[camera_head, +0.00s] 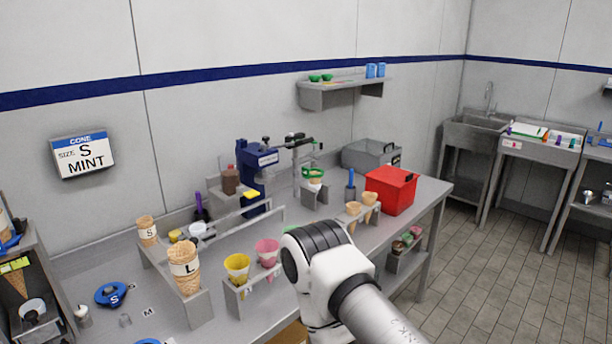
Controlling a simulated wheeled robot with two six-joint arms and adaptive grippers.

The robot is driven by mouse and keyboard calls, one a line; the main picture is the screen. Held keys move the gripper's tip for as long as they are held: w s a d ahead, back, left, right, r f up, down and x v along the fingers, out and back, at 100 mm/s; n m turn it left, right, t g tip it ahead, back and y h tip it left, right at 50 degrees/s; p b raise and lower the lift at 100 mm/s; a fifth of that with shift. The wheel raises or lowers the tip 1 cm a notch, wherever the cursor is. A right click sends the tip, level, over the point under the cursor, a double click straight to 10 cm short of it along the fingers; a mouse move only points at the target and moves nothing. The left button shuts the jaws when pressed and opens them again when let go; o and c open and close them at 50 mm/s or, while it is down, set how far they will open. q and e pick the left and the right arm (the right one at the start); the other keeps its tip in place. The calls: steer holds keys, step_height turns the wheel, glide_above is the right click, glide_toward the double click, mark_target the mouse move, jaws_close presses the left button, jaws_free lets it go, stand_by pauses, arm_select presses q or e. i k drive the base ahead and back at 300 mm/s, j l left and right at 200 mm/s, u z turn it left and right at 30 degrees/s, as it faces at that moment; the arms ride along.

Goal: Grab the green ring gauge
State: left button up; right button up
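A green ring-shaped item (313,173) with a dark part sits on a small grey stand (314,195) near the back of the steel workbench; a pale piece shows just under it. It looks like a ring gauge, but it is too small to be certain. Another green piece (290,229) shows just behind my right arm, mostly hidden. A blue ring gauge marked S (111,294) lies at the bench's left. My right arm comes in from the bottom right, over the bench's front; its gripper is out of view. My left gripper is not in view.
A rack holds waffle cones marked S and L (184,267), with yellow (237,267) and pink (267,251) cones in front. A red box (391,189) and grey bin (370,154) stand at the right. Green bowls (314,78) sit on the wall shelf. The tiled floor (468,270) at right is clear.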

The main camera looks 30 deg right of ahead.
mark_target(305, 172)
steer(key=i+l, duration=0.1)
steer(key=l, duration=0.5)
steer(key=i+l+u, duration=0.1)
steer(key=l, duration=0.5)
steer(key=i+l, duration=0.15)
steer(key=l, duration=0.45)
steer(key=i+l+u, duration=0.1)
steer(key=l, duration=0.55)
